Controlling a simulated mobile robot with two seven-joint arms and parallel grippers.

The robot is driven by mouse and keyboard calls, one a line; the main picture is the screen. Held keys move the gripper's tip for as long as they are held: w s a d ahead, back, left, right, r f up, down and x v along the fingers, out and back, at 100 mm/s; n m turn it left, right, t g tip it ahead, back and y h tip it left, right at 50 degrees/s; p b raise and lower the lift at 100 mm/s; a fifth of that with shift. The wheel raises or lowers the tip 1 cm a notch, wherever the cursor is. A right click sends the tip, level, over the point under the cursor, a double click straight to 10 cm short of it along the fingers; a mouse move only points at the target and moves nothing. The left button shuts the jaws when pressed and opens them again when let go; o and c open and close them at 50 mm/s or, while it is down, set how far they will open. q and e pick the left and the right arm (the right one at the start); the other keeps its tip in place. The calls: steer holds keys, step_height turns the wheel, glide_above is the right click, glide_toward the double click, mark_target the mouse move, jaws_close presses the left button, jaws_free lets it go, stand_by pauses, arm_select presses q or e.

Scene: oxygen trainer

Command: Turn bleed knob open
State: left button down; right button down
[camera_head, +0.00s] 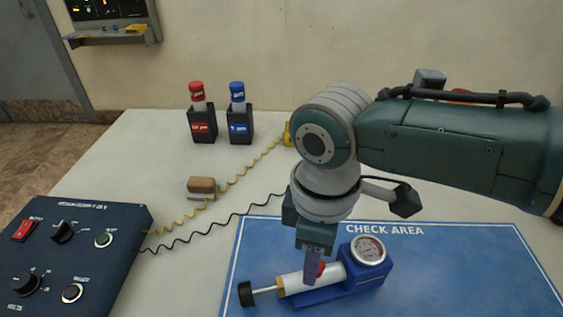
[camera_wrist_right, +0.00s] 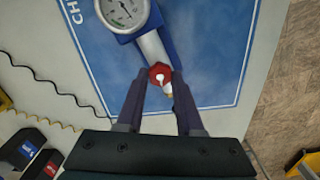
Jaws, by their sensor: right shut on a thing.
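The hand pump trainer (camera_head: 330,286) lies on the blue mat, with a white barrel, a black plunger handle at its left end and a round gauge (camera_head: 368,251) at its right. The gauge also shows in the wrist view (camera_wrist_right: 122,10). The red bleed knob (camera_wrist_right: 159,74) has a white pointer mark and sits on the barrel. My right gripper (camera_head: 314,267) points down over the barrel, its fingers either side of the knob and shut on it. In the head view the fingers hide part of the knob. My left gripper is out of view.
The blue CHECK AREA mat (camera_head: 480,262) covers the front right of the table. A dark control panel (camera_head: 97,240) stands front left, with yellow and black coiled cables. Red and blue capped bottles in holders (camera_head: 203,122) and a brown-topped block (camera_head: 201,187) stand farther back.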

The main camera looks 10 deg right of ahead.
steer(key=n, duration=0.4)
steer(key=shift+n, duration=0.3)
steer(key=n, duration=0.4)
steer(key=shift+s, duration=0.1)
steer(key=shift+n, duration=0.3)
steer(key=c, duration=0.5)
jaws_free()
steer(key=shift+c, duration=0.2)
steer(key=shift+r, duration=0.1)
step_height(320, 180, up, 10)
steer(key=p, duration=0.2)
steer(key=shift+p, duration=0.35)
